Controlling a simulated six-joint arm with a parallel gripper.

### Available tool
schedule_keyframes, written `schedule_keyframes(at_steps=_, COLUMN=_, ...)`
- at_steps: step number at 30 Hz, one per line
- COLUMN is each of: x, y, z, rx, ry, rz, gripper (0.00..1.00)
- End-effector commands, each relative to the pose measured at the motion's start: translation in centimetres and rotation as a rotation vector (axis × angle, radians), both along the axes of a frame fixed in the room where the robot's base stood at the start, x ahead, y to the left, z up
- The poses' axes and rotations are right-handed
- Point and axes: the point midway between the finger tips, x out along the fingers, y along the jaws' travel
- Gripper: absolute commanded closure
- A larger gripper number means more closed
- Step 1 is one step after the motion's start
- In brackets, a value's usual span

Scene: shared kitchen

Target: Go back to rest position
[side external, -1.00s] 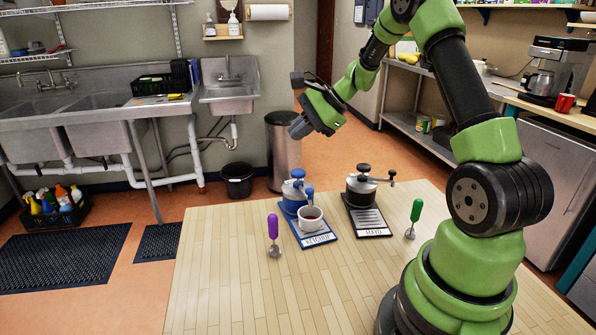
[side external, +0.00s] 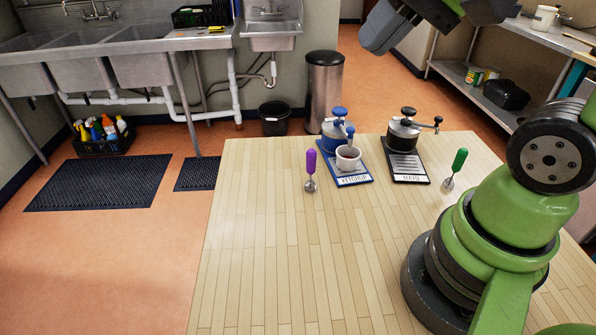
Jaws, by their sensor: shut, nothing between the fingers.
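My gripper (side external: 373,47) is at the top edge of the picture, high above the wooden table (side external: 270,265) and partly cut off by the frame. It is shut and holds nothing. It is well apart from everything on the table. My green arm's base stands at the right of the table.
A black-topped pot (side external: 402,136) with a crank stands on a black mat (side external: 410,179). A purple-handled tool (side external: 310,165) and a green-handled tool (side external: 458,162) flank them. The front table is clear.

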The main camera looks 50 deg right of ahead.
Motion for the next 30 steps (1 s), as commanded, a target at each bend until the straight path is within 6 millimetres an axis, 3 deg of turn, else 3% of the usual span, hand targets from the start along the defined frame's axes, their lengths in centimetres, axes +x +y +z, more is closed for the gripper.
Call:
schedule_keyframes(at_steps=3, x=-3.1, y=0.8, z=0.0, rx=-0.111, ry=-0.073, rz=0.120, gripper=1.00)
schedule_keyframes(at_steps=9, x=-5.2, y=0.9, z=-0.4, rx=-0.202, ry=-0.131, rz=0.208, gripper=1.00)
schedule_keyframes(at_steps=30, x=-5.4, y=0.9, z=-0.5, rx=-0.210, ry=-0.135, rz=0.214, gripper=1.00)
